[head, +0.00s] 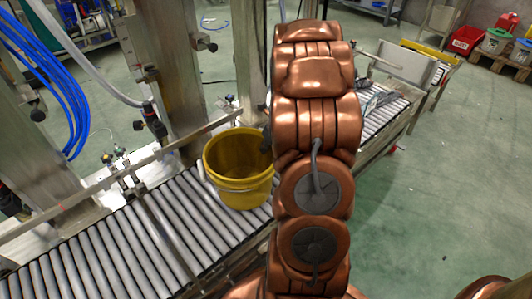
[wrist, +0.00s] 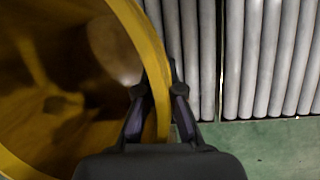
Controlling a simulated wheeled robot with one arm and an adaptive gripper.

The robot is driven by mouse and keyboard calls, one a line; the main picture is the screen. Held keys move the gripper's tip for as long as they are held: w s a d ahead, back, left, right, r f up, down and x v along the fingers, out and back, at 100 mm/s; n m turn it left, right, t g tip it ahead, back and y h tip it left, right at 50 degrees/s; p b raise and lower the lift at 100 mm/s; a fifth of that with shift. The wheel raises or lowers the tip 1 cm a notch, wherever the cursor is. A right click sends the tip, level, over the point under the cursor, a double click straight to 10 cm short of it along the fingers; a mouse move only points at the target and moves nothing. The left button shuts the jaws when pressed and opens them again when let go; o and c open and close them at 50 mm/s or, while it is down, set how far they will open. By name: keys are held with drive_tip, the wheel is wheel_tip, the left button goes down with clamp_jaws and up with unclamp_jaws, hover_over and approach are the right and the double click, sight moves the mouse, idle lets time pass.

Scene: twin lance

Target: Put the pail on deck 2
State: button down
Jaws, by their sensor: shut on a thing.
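A yellow pail (head: 246,197) stands upright over the roller conveyor (head: 160,240) in the head view, just left of my copper arm. It looks empty. I cannot tell whether its base touches the rollers. In the wrist view the pail (wrist: 60,60) fills the left side, and its open mouth faces the camera. My gripper (wrist: 163,92) is shut on the pail's right wall at the rim, one finger inside and one outside. In the head view my arm hides most of the gripper. No mark shows which surface is deck 2.
The conveyor runs from lower left to upper right behind my arm, with a metal side rail (head: 130,175) and steel posts (head: 170,70) at the far side. Blue hoses (head: 45,75) hang at the left. Green floor (head: 430,200) is clear at the right.

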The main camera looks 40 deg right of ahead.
drive_tip(key=shift+f, duration=0.9)
drive_tip(key=shift+r, duration=0.1)
drive_tip(key=c, duration=1.3)
unclamp_jaws()
